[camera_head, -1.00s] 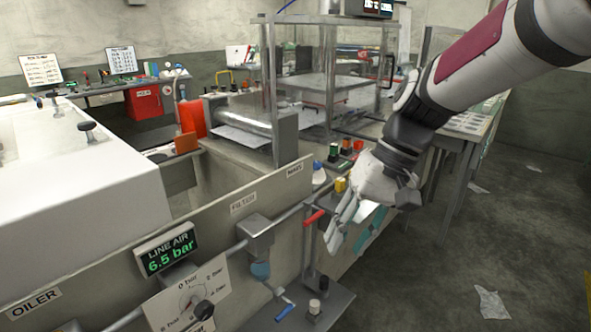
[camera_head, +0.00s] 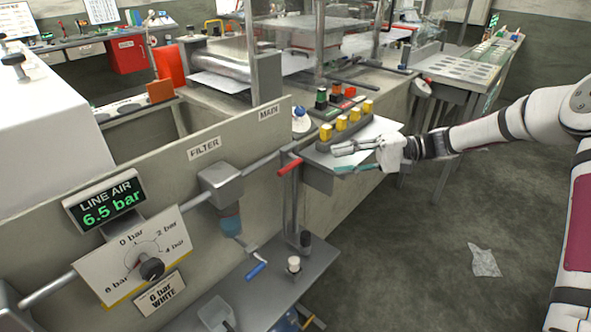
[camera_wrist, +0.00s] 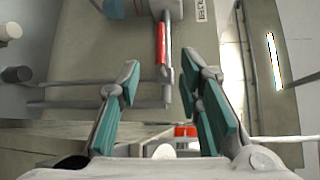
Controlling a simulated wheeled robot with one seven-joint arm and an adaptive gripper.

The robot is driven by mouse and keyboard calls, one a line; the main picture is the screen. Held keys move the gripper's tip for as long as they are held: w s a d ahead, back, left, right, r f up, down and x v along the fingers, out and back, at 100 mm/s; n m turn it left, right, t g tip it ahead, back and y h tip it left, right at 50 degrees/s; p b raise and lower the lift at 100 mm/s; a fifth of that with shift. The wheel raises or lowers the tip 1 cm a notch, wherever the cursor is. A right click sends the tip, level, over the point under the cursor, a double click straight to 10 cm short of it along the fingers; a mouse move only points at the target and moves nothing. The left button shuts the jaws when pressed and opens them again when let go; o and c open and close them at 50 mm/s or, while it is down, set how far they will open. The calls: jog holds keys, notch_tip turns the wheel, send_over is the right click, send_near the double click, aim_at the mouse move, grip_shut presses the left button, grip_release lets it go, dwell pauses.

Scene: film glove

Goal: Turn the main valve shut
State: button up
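The main valve's red lever (camera_head: 290,167) is on the air pipe below the MAIN label (camera_head: 268,113), on the front panel. In the wrist view the red lever (camera_wrist: 161,43) appears ahead of the fingertips, in line with the gap between them. My gripper (camera_head: 338,158) is open and empty, to the right of the lever and apart from it. Its teal-padded fingers (camera_wrist: 160,75) are spread in the wrist view. The line air display (camera_head: 103,203) reads 6.5 bar.
A filter (camera_head: 220,184) and a pressure dial (camera_head: 150,268) sit on the same pipe to the left. A lower metal shelf (camera_head: 270,290) lies under the pipe. The floor at right is mostly open.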

aim_at(293, 168)
jog(key=a, duration=0.4)
jog(key=s+a+f, duration=0.1)
jog(key=a, duration=0.4)
jog(key=a+f, duration=0.1)
jog(key=a, duration=0.3)
jog(key=shift+s+a, duration=0.25)
jog(key=shift+s, duration=0.15)
grip_shut()
